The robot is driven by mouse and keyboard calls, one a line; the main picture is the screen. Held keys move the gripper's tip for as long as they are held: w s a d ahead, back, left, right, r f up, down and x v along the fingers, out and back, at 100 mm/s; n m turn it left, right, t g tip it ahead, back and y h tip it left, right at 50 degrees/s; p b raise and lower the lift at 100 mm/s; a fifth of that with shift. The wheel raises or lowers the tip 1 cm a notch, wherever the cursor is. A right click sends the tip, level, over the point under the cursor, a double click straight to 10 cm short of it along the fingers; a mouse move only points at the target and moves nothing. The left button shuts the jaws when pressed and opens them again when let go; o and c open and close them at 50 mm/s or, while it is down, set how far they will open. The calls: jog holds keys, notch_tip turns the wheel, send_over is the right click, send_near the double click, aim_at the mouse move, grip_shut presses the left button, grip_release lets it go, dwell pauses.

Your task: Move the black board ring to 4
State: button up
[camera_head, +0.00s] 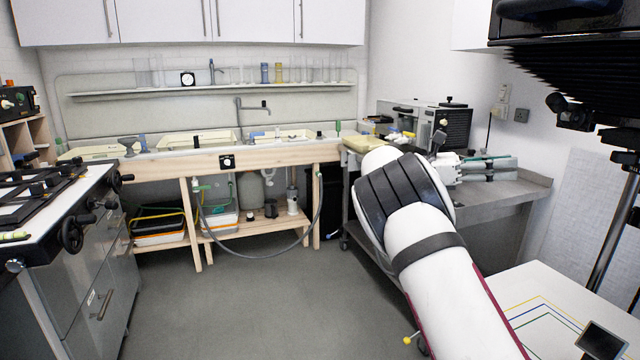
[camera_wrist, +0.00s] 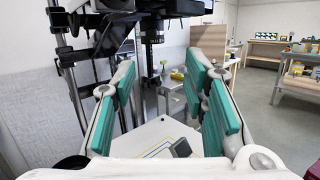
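I cannot surely make out the black board ring or a mark 4 in either view. A black enlarger (camera_head: 570,75) hangs at the upper right of the head view; its dark lens barrel (camera_wrist: 152,32) with small pale marks shows at the top of the wrist view. Below is a white baseboard (camera_head: 525,285) with nested coloured lines, also in the wrist view (camera_wrist: 128,145). A dark square block (camera_head: 602,342) sits on it. My gripper (camera_head: 505,163) points right over the grey bench. In the wrist view its teal-padded fingers (camera_wrist: 160,72) are wide apart, with nothing between them.
The grey bench (camera_head: 510,190) with a black-and-white device (camera_head: 440,125) stands behind my arm. A wooden sink bench (camera_head: 225,158) runs along the back. A cabinet with black handwheels (camera_head: 75,235) stands left. The floor (camera_head: 240,305) between is clear.

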jog(key=s+d+m+t+y+p, duration=0.35)
jog(key=s+y, duration=0.55)
jog(key=s, duration=0.8)
jog(key=s+a+f+m+t+y+p, duration=0.1)
jog(key=s+a+m+t+y, duration=0.3)
jog(key=s+a, duration=0.6)
jog(key=s+a+f+m+t+y+p, duration=0.1)
jog(key=s+a+m+t+y+p, duration=0.2)
jog(key=s+a, duration=0.8)
jog(key=s+m+t+y, duration=0.1)
jog(key=s+m+y, duration=0.1)
jog(key=s, duration=0.3)
jog(key=shift+s+a+f+y+p, duration=0.15)
jog(key=shift+f+y+p, duration=0.1)
jog(key=shift+y+p, duration=0.2)
jog(key=shift+m, duration=0.25)
